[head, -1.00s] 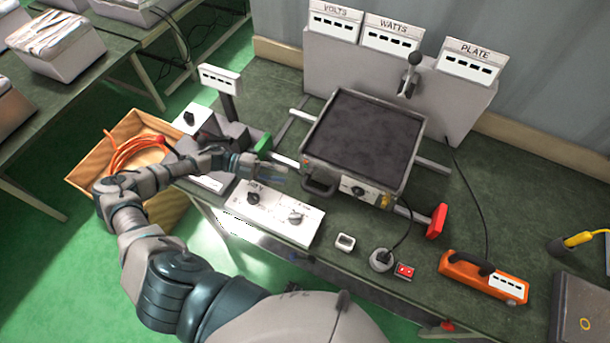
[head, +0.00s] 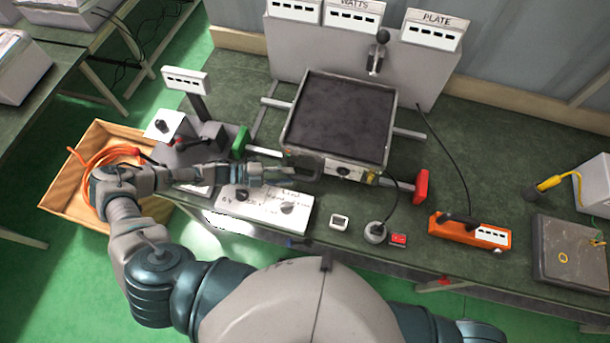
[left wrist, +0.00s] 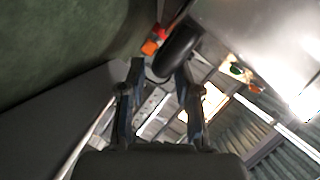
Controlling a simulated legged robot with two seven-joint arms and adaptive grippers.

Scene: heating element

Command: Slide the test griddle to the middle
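The test griddle (head: 340,118), a dark square plate in a pale metal frame, sits on cross rails on the green bench. A dark handle (head: 303,168) sticks out at its front left corner. My left gripper (head: 286,173) is just left of this handle, low over the bench. In the left wrist view my left gripper (left wrist: 159,70) has its fingers apart, with the dark rounded handle (left wrist: 178,48) at or just beyond the tips. I cannot tell whether they touch. A green end block (head: 240,142) is left of the griddle, a red one (head: 421,187) right. My right gripper is out of view.
A white control box with knobs (head: 265,207) lies below my left gripper. A grey panel with meters (head: 360,55) stands behind the griddle. A plug with a cable (head: 375,232) and an orange device (head: 468,231) are at the front right.

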